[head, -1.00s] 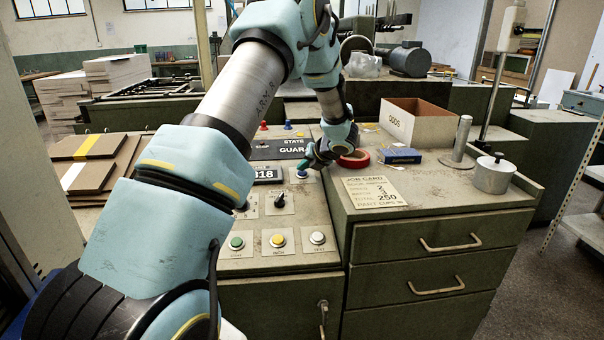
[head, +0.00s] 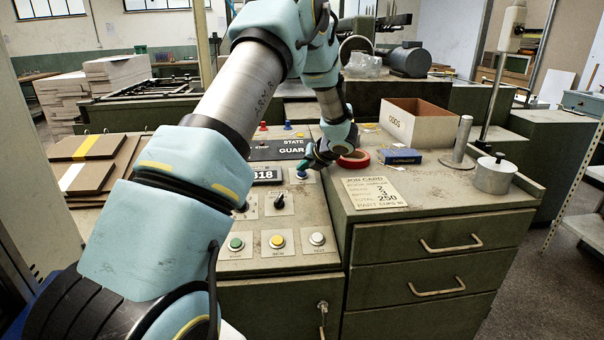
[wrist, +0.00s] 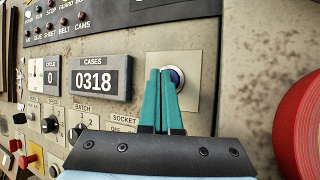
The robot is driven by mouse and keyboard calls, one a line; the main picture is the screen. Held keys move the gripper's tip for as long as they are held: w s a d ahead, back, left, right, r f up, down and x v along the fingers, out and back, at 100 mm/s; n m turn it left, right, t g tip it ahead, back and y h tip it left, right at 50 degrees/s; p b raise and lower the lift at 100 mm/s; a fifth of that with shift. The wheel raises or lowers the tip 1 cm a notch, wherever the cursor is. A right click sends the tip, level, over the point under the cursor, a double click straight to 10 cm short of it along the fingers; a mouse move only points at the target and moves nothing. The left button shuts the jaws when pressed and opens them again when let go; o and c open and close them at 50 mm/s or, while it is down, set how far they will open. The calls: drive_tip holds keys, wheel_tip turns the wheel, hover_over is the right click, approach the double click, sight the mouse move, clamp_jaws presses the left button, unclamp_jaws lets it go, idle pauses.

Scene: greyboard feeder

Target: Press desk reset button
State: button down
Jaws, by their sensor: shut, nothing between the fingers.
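In the head view my gripper (head: 303,168) is low over the panel, just above the blue button (head: 301,175).
A red tape roll (head: 354,159) lies right of my gripper; it also fills the right edge of the wrist view (wrist: 301,125). A job card (head: 374,192), a blue box (head: 399,156) and an ODDS box (head: 413,122) are further right. Several other buttons and knobs cover the panel.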

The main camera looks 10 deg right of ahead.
drive_tip(key=shift+s+a, duration=0.1)
drive_tip(key=shift+s, duration=0.05)
drive_tip(key=shift+r+p, duration=0.3)
drive_tip(key=shift+s+r+p, duration=0.2)
drive_tip(key=shift+r+p, duration=0.15)
drive_tip(key=shift+r, duration=0.35)
drive_tip(key=shift+s+r+p, duration=0.2)
drive_tip(key=shift+r+p, duration=0.15)
drive_tip(key=shift+r, duration=0.4)
drive_tip(key=shift+s+r+p, duration=0.2)
drive_tip(key=shift+r+p, duration=0.15)
drive_tip(key=shift+r, duration=0.35)
